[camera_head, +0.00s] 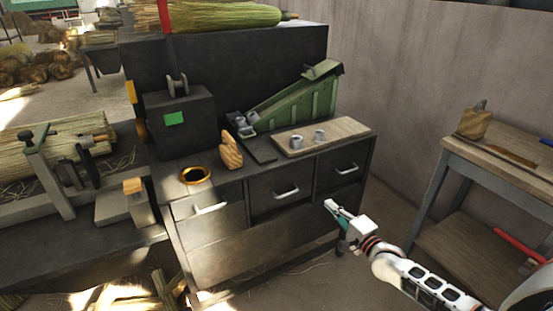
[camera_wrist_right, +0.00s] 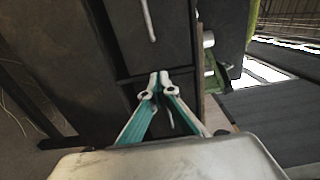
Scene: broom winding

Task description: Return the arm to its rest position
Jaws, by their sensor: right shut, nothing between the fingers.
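My right gripper (camera_head: 336,214) comes in from the lower right in the head view. I cannot tell the exact gap between fingertips and cabinet. My left gripper is not in view.
The cabinet top holds a wooden board (camera_head: 340,133) with metal pieces, a green ramp-like device (camera_head: 295,98), a brass ring (camera_head: 196,175) and a dark box (camera_head: 180,125). A wooden-topped table (camera_head: 500,150) stands at right. Open floor lies between it and the cabinet.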

